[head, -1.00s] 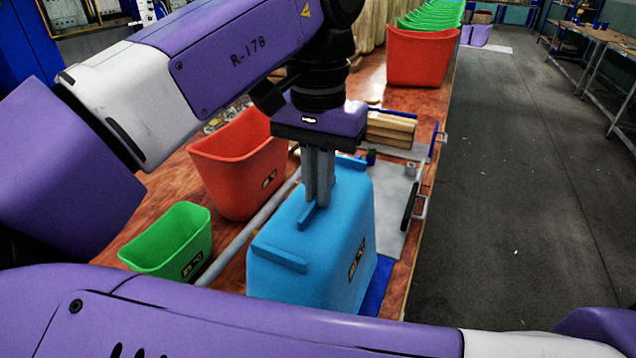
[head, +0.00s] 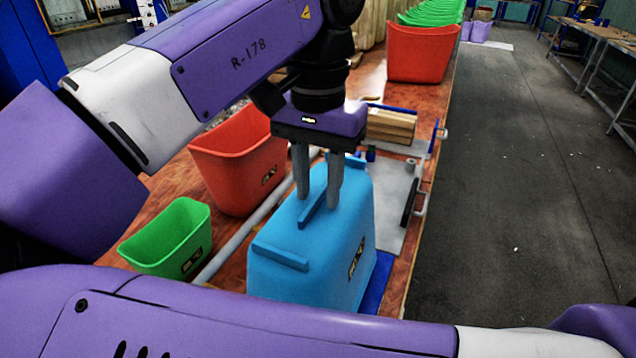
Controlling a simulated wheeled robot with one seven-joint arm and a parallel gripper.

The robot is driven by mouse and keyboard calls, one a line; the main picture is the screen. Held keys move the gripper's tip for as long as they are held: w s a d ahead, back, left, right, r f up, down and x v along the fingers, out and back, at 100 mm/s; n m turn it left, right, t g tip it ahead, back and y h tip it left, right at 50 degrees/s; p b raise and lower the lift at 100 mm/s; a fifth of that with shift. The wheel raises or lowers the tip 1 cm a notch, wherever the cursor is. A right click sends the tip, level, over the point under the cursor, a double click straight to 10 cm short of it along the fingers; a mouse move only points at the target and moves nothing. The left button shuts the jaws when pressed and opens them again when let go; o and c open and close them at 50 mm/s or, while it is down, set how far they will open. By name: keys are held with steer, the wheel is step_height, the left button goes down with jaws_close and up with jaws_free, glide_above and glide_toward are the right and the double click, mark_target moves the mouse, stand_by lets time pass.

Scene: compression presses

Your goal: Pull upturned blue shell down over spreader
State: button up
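The blue shell (head: 318,258) stands upside down on the table, its closed base facing up with raised ribs on it. A dark label is on its right side. My gripper (head: 317,206) is right above the shell's base, pointing down. Whether the tips touch the shell is unclear. The spreader is not visible; the shell hides whatever is beneath it. A blue edge (head: 377,283) shows at the shell's lower right.
A red bin (head: 238,170) and a green bin (head: 170,240) stand left of the shell, with a grey bar (head: 232,246) between. Behind are wooden blocks (head: 391,127), a grey plate (head: 393,185) with a handle, and another red bin (head: 421,55). Open floor lies right of the table.

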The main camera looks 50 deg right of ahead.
step_height(320, 180, up, 8)
steer(key=shift+f, duration=0.1)
stand_by(0.4)
stand_by(0.5)
